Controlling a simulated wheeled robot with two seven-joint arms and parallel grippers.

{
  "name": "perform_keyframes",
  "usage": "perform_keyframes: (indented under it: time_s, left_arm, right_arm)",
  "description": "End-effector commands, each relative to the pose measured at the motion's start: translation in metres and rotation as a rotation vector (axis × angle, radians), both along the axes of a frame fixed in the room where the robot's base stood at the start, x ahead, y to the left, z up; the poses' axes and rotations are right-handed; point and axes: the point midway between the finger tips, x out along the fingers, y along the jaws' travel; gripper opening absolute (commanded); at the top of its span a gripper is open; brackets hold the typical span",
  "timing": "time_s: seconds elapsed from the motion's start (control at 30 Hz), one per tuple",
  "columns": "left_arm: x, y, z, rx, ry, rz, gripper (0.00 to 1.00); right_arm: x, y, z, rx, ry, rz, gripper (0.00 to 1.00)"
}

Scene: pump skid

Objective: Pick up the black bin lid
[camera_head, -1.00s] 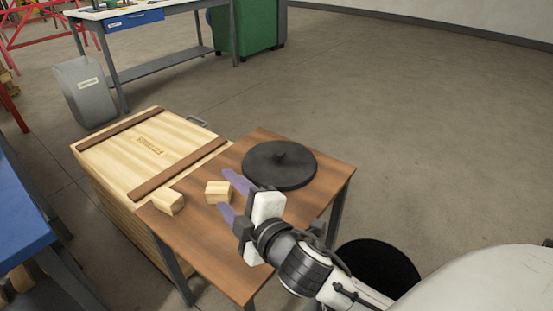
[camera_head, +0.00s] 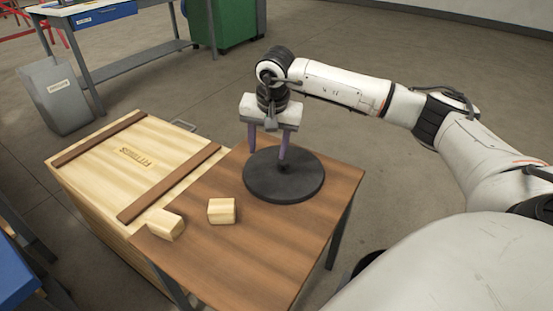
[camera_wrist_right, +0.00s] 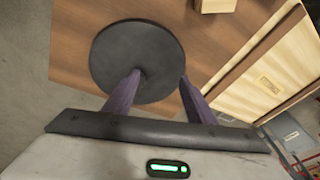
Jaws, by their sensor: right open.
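The black bin lid (camera_head: 290,186) is a round dark disc lying flat on the brown wooden table. My right gripper (camera_head: 267,150) points down over the lid, its purple fingers open and empty. In the right wrist view the lid (camera_wrist_right: 130,45) lies beyond the fingers (camera_wrist_right: 160,76). One fingertip is at or just in front of the lid's small knob and mostly hides it; the other is near the lid's edge. I cannot tell whether the fingers touch the lid. My left gripper is not in view.
Two small wooden blocks (camera_head: 221,211) (camera_head: 165,225) sit on the table (camera_head: 250,250) left of the lid. A wooden crate (camera_head: 110,170) adjoins the table's left side. A grey bin (camera_head: 58,98) and a workbench (camera_head: 110,20) stand behind. The table's front is clear.

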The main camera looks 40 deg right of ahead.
Motion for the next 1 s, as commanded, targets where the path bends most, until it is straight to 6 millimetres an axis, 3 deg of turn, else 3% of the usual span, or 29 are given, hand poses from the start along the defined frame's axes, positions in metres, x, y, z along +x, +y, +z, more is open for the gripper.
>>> perform_keyframes:
  time_s: [0.03, 0.1, 0.2, 0.8, 1.0]
  left_arm:
    - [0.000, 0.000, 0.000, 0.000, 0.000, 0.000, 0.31]
    - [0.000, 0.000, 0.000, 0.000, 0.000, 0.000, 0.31]
    - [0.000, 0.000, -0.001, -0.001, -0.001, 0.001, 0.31]
    - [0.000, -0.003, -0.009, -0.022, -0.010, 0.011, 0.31]
    - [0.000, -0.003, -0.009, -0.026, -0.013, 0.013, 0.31]
  right_arm:
    - [-0.004, -0.022, 0.008, -0.058, 0.018, -0.011, 0.51]
    - [-0.008, -0.040, 0.013, -0.110, 0.040, -0.019, 0.51]
    - [-0.011, -0.051, 0.010, -0.139, 0.056, -0.024, 0.51]
    - [0.006, -0.065, -0.069, -0.136, 0.057, -0.023, 0.51]
    - [0.010, -0.069, -0.082, -0.135, 0.054, -0.023, 0.51]
